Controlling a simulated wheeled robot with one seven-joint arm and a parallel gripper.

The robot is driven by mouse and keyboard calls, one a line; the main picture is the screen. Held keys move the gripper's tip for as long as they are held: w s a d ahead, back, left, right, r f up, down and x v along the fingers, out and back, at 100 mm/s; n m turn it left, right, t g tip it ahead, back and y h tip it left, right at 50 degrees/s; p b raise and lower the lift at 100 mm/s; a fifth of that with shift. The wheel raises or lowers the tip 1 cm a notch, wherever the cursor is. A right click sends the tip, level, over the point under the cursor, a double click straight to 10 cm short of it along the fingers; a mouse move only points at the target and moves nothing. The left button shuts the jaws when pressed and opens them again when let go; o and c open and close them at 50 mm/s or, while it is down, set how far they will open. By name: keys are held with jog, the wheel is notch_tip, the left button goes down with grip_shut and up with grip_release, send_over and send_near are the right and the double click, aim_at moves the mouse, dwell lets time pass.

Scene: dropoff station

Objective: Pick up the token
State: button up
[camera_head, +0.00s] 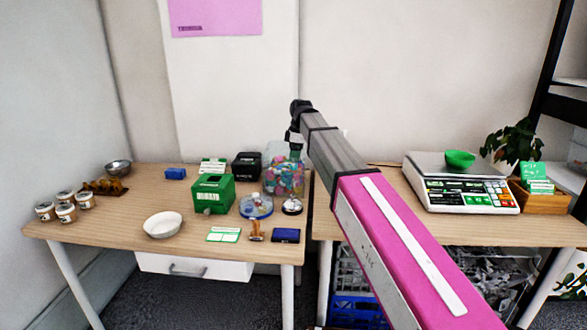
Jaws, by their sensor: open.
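No single loose token can be made out for certain. A clear jar (285,178) holds many small coloured pieces that may be tokens; it stands at the back right of the left table (120,222). My gripper (292,134) is the small dark end of my raised arm, above the jar and apart from the table. It is open, with nothing seen in it. My arm hides part of the area between the two tables.
A green box (213,194), black box (247,166), white bowl (163,225), blue-rimmed dish (256,206), bell (292,206) and dark blue wallet-like item (286,235) crowd the left table. A scale (461,184) with a green bowl (460,159) stands on the right table.

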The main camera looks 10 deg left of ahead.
jog(key=f, duration=0.4)
jog(key=shift+a, duration=0.3)
jog(key=c, duration=1)
jog(key=shift+r, duration=0.1)
notch_tip(320, 180, up, 10)
